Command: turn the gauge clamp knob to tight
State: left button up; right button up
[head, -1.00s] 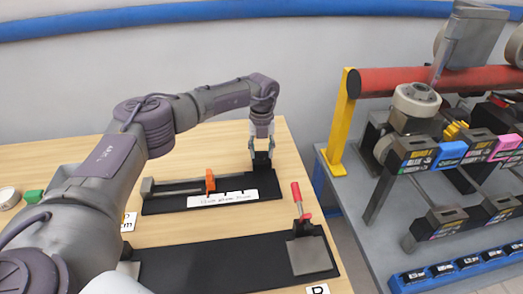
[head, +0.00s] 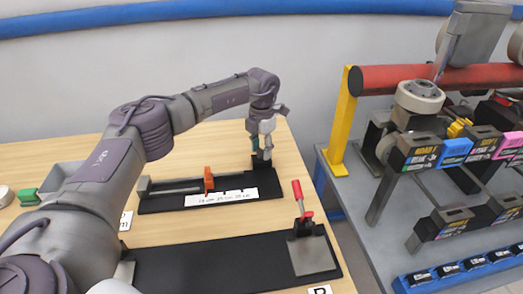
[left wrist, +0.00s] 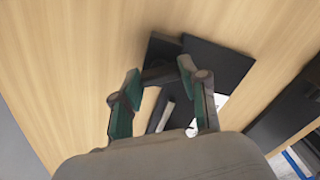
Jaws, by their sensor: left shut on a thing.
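The gauge (head: 165,205) is a black base with a white scale strip (head: 221,198), an orange slider (head: 208,180) on a grey rail and a grey block at its left end. The dark clamp knob (left wrist: 160,74) is at the right end of the gauge, mostly hidden by the fingers in the head view. My left gripper (head: 262,153) reaches down over that end and is shut on the knob, with one finger on each side in the left wrist view (left wrist: 160,70). Any tight mark on the knob is not readable. My right gripper is out of view.
A red-handled toggle clamp (head: 300,198) on a grey plate (head: 311,256) stands in front, on a second black base (head: 200,263). A grey rack table (head: 370,240) with coloured label boxes is at right, past a gap. A green block (head: 29,197) lies at left.

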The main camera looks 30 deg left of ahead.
aim_at(261, 149)
pick_arm(q)
jog(key=m+b, duration=0.1)
jog(key=m, duration=0.4)
jog(key=shift+m, duration=0.3)
jog(key=m+b, duration=0.1)
jog(key=m, duration=0.8)
jog(key=shift+m+b, duration=0.35)
jog(key=shift+m, duration=0.05)
jog(key=m, duration=0.4)
jog(key=shift+r, duration=0.1)
jog(key=shift+m, duration=0.4)
jog(key=o, duration=1.1)
jog(key=shift+o, duration=0.2)
notch_tip(261, 149, up, 12)
